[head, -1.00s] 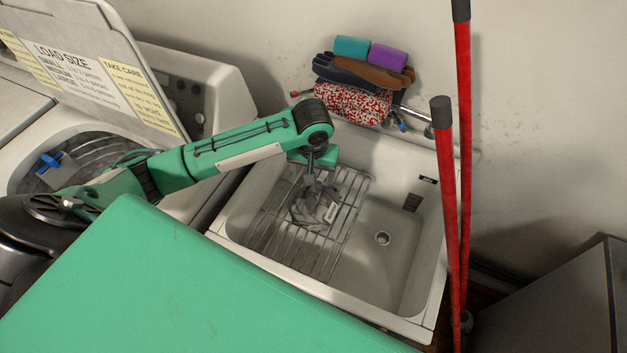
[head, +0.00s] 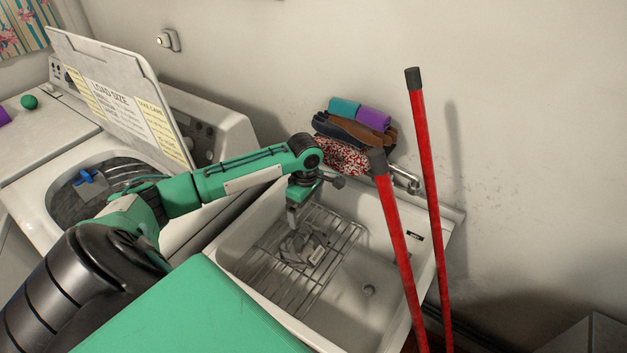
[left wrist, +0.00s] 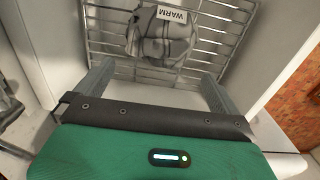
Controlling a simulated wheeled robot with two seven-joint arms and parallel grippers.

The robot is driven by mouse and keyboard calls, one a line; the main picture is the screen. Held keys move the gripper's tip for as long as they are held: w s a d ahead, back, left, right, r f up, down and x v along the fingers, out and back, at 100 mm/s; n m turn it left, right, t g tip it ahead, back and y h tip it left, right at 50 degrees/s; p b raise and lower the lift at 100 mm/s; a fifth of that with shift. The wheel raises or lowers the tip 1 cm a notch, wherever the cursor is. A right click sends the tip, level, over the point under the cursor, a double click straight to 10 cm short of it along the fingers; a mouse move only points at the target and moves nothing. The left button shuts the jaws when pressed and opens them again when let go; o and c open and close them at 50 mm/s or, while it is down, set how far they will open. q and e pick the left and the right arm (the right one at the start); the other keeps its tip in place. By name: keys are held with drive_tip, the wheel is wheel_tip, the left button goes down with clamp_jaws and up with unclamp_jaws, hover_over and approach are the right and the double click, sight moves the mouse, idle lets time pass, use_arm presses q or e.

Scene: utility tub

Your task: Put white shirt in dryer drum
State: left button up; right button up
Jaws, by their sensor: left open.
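A crumpled grey-white cloth bundle (head: 303,245), which looks like the white shirt, lies on a wire rack in the utility tub (head: 405,258). It also shows at the top of the left wrist view (left wrist: 165,42), with a tag reading "WARM". My left gripper (head: 295,219) is open and empty, pointing down over the rack just above the bundle. In the left wrist view its two fingers (left wrist: 156,86) are spread wide, with the bundle beyond them. My right gripper is not in view.
A white top-loading machine (head: 215,135) stands left of the tub, its lid (head: 120,95) raised. A blue object (head: 88,178) shows at its opening. Two red poles (head: 400,250) stand before the tub's right side.

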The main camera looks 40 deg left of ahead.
use_arm(q)
hover_over(304, 233)
drive_tip(key=f, duration=0.7)
drive_tip(key=shift+w+d+f+p, duration=0.15)
drive_tip(key=shift+d+f+p, duration=0.1)
drive_tip(key=shift+p, duration=0.15)
drive_tip(key=shift+f, duration=0.55)
drive_tip(key=f, duration=0.1)
drive_tip(key=f+p, duration=0.1)
drive_tip(key=f, duration=0.2)
drive_tip(key=shift+s+a+f, duration=0.15)
drive_tip(key=shift+s+a, duration=0.05)
drive_tip(key=shift+a, duration=0.05)
drive_tip(key=shift+f, duration=0.35)
drive_tip(key=c, duration=1.3)
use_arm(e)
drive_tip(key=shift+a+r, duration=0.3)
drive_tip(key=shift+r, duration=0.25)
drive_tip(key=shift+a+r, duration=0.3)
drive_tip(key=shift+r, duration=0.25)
use_arm(q)
drive_tip(key=shift+r, duration=0.1)
